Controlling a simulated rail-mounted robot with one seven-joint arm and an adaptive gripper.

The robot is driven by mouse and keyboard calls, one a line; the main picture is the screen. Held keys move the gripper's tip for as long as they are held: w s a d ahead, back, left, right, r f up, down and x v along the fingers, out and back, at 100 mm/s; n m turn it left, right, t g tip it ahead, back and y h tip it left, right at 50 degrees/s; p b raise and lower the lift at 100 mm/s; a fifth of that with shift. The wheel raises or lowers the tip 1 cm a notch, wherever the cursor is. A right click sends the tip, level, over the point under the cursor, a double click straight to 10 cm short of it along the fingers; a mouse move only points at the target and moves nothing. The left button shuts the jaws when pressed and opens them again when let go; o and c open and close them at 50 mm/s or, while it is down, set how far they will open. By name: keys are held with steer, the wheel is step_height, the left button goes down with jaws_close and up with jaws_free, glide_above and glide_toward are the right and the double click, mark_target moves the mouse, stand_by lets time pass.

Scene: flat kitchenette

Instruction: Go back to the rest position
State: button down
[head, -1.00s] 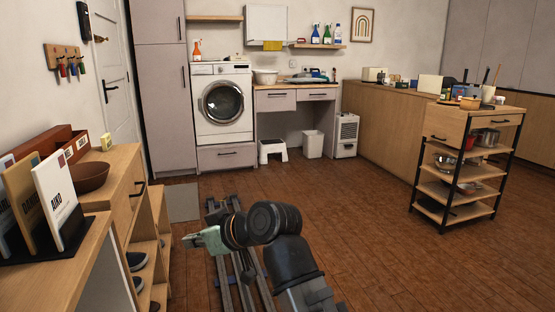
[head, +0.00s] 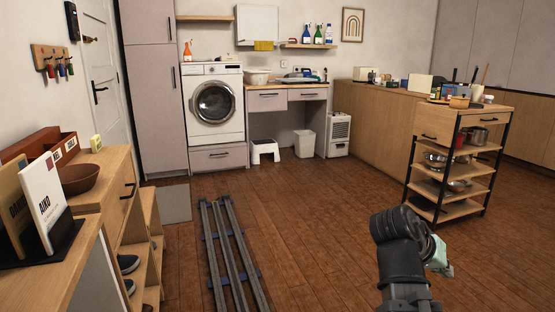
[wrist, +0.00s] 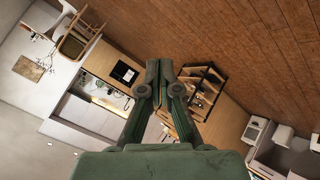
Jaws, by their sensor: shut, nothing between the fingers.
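My gripper (head: 440,260) shows in the head view as a small pale green shape, partly behind my dark arm link at the lower right. It is over the wooden floor, apart from the shelf trolley (head: 457,165). In the wrist view my gripper (wrist: 159,70) has its two fingers together, with nothing between them. The wrist view is tilted and shows the room from the side.
Floor rails (head: 228,255) run ahead at centre-left. A cabinet (head: 118,180) with a bowl (head: 79,178) and shoes stands at the left. A washing machine (head: 214,104) and a white step stool (head: 265,149) are at the back. The middle floor is clear.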

steer(key=s+d+r+m+g+h, duration=0.2)
steer(key=s+d+r+m+g, duration=0.1)
steer(key=s+d+m+g, duration=0.4)
steer(key=s+d+r+m+g+h, duration=0.1)
steer(key=s+d+r+m+g, duration=0.2)
steer(key=s, duration=0.6)
steer(key=w+a+f+n+t+y+p, duration=0.15)
steer(key=w+f+n+t+p, duration=0.25)
steer(key=w+f+n+p, duration=0.6)
steer(key=w+a+f+n+y+p, duration=0.1)
steer(key=a+f+y+p, duration=0.1)
steer(key=a+f+p, duration=0.35)
steer(key=w+a+f+n+y+p, duration=0.1)
steer(key=a+f+n+y+p, duration=0.1)
steer(key=f, duration=0.7)
steer(key=s+a+f+n+y+p, duration=0.2)
steer(key=s+a+f+y+p, duration=0.1)
steer(key=s+a+f+p, duration=0.6)
steer(key=s+a+f+g+y+p, duration=0.1)
steer(key=s+a+f+y+p, duration=0.1)
steer(key=s+a, duration=0.4)
steer(key=s+a+f+n+g+y+p, duration=0.1)
steer(key=s+a+f+g+y+p, duration=0.1)
steer(key=s+a+p, duration=0.3)
steer(key=s+f, duration=0.1)
steer(key=s, duration=0.2)
steer(key=shift+s+a, duration=0.35)
steer(key=shift+a, duration=0.05)
